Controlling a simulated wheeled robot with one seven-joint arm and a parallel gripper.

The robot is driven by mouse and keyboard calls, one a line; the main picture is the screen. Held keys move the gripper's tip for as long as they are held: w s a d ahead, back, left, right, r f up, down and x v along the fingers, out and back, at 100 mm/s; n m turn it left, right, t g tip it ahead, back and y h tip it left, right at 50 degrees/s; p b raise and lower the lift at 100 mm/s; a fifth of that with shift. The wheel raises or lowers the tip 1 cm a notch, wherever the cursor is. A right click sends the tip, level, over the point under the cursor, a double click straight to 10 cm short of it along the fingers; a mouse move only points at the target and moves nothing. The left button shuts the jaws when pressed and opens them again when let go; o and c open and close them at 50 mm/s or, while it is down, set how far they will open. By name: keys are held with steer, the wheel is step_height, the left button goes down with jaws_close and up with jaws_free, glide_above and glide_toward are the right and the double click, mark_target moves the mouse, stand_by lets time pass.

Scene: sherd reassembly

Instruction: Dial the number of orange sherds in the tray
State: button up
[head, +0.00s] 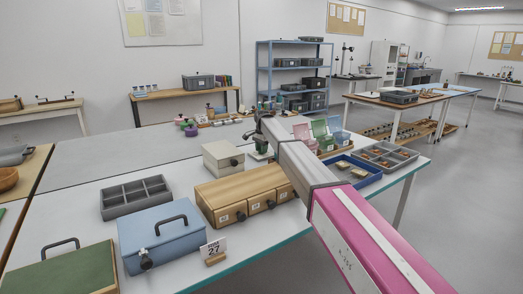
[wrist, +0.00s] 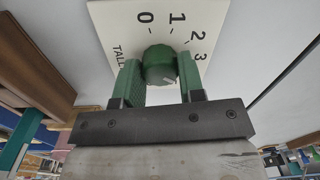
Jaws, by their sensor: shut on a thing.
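A white tally dial plate (wrist: 112,22) with the numbers 0, 1, 2 and 3 fills the top of the wrist view. A green knob (wrist: 158,58) is at its middle, with a pale mark low on its right side; I cannot tell for sure which number it points to. My gripper (wrist: 161,72) is shut on the knob, one green finger on each side. In the head view my gripper (head: 264,128) is at the far side of the table, and the dial is mostly hidden. A grey compartment tray (head: 408,163) at the right holds several orange-brown sherds (head: 376,151). Their exact number is unclear.
A blue tray (head: 372,184) with pale pieces lies in front of the grey tray. Open pink, green and blue boxes (head: 322,131) stand behind. A wooden drawer box (head: 235,195), blue case (head: 158,240) and empty grey tray (head: 128,205) stand left of my arm.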

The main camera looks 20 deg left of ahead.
stand_by(0.3)
steer(key=o, duration=0.9)
steer(key=shift+r, duration=0.2)
step_height(320, 180, up, 10)
steer(key=shift+s+d+r, duration=0.1)
steer(key=shift+d+r, duration=0.05)
steer(key=shift+r, duration=0.1)
